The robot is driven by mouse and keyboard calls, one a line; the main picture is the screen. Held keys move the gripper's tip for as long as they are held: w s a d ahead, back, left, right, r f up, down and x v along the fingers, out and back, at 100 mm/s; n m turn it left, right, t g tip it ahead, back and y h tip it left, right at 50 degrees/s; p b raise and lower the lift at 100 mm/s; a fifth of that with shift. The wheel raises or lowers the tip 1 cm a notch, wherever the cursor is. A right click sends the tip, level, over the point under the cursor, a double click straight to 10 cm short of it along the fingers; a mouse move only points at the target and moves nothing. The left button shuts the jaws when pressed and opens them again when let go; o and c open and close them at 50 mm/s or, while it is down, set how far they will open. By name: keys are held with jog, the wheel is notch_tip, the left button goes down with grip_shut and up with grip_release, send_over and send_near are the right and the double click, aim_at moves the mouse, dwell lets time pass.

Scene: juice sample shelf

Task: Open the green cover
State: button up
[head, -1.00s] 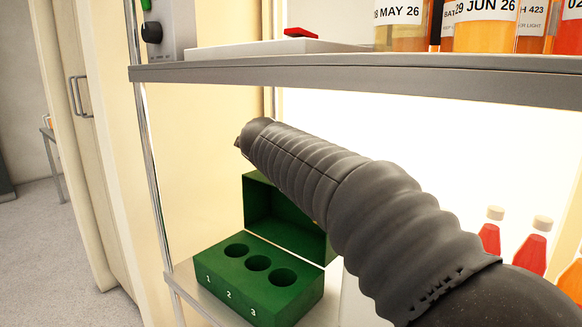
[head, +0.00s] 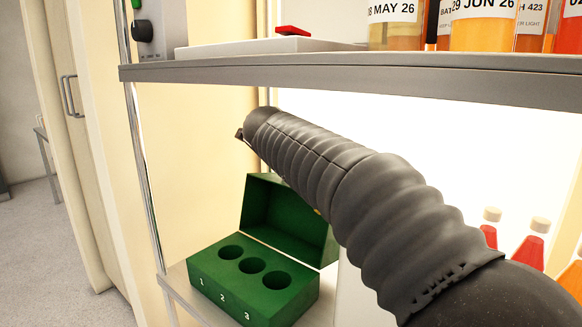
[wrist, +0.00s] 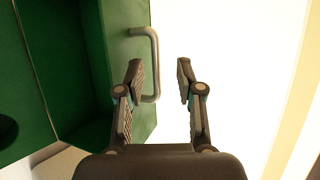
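The green box (head: 262,296) stands on the lower shelf, with three round holes numbered 1, 2 and 3 in its top. Its green cover (head: 290,222) is raised at the back, tilted up and away from the holes. In the wrist view the cover (wrist: 122,75) shows at the left with a metal bar handle (wrist: 153,65) on its outer face. My gripper (wrist: 161,75) is open, and the handle lies between its fingers, nearer the left one. I cannot tell if they touch. In the head view my arm hides the gripper and part of the cover.
The upper shelf (head: 350,72) runs above my arm and holds labelled juice jars (head: 485,25) and a white slab with a red part (head: 293,31). Several bottles (head: 531,245) stand at the right on the lower level. A metal post (head: 143,150) stands at the left.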

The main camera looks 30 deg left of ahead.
jog(key=shift+f, duration=0.15)
jog(key=shift+s, duration=0.15)
jog(key=v, duration=0.7)
